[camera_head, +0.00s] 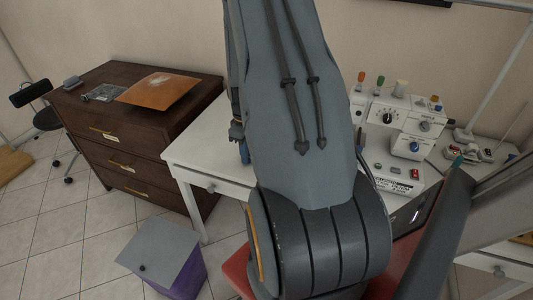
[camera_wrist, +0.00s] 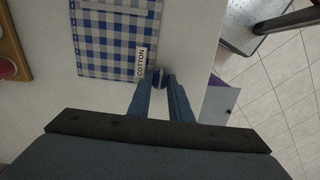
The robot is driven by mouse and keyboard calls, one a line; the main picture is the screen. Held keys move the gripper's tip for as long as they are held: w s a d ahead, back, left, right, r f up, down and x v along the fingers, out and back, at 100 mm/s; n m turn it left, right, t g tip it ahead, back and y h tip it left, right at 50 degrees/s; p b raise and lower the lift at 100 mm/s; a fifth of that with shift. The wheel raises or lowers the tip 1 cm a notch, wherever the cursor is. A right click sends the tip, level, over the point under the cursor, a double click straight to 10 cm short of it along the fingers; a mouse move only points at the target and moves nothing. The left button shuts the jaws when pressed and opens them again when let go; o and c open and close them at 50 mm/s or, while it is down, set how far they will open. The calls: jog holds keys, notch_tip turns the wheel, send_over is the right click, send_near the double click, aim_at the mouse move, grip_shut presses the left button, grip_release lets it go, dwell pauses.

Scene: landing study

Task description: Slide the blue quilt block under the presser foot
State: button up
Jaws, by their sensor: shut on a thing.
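The blue-and-white checked quilt block (camera_wrist: 105,45) lies flat on the white table in the wrist view. Its "COTTON" label (camera_wrist: 140,62) is at its lower right edge. My gripper (camera_wrist: 159,76) is at that corner, with its blue fingers closed around a small greyish piece that looks to be at the block's edge; the contact is partly hidden. In the head view my gripper (camera_head: 243,152) is over the table's left end, and my arm hides the block. The sewing machine (camera_head: 405,125) stands to the right, with its presser foot not clearly visible.
The white table (camera_head: 200,147) has a free edge near my gripper. A dark brown drawer chest (camera_head: 130,130) with an orange folder (camera_head: 158,92) stands left. A purple bin with a grey lid (camera_head: 160,250) is on the floor. A wooden piece (camera_wrist: 12,45) lies left in the wrist view.

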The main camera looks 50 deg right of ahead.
grip_shut()
jog(key=shift+r, duration=0.1)
jog(key=shift+r+p, duration=1.85)
jog(key=shift+r, duration=0.55)
